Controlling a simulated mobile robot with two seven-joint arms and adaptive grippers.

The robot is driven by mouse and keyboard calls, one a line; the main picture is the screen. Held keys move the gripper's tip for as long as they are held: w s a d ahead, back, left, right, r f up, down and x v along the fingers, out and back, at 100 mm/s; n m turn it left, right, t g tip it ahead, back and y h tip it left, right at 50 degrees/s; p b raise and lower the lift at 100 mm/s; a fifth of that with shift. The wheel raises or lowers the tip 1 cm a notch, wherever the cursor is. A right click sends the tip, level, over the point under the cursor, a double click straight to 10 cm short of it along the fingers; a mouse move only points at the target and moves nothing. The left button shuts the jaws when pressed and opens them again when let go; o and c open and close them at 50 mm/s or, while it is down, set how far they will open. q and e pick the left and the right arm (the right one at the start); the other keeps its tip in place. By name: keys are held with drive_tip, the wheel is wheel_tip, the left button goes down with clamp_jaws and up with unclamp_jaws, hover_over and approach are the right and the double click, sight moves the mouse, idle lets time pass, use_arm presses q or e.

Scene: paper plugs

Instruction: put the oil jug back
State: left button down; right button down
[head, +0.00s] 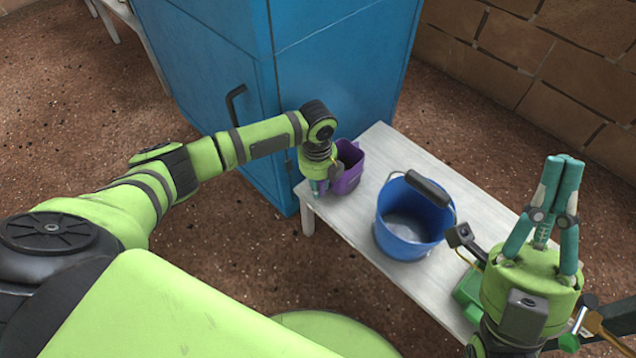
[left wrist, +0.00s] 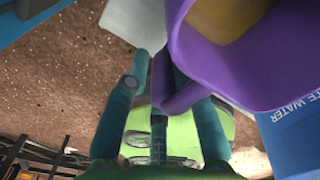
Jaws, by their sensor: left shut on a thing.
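The purple jug (head: 351,166) is at the far left end of the pale table, close to the blue cabinet. My left gripper (head: 319,186) is at the jug's left side. In the left wrist view, my left gripper (left wrist: 160,95) is shut on the jug's handle, one finger on each side. That view also shows the jug's open top (left wrist: 255,60), with something yellowish inside. I cannot tell whether the jug's base touches the table. My right gripper (head: 565,160) points up at the right, its fingers together and empty.
A blue bucket (head: 400,245) with a black grip stands on the pale table (head: 395,150), right of the jug. A green object (head: 467,294) lies nearer, partly hidden by my right arm. The tall blue cabinet (head: 340,60) stands behind. A brick wall (head: 520,60) is at right.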

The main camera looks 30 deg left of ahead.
use_arm(q)
drive_tip(key=shift+f, duration=0.15)
drive_tip(key=c, duration=1)
unclamp_jaws()
drive_tip(key=shift+c, duration=0.2)
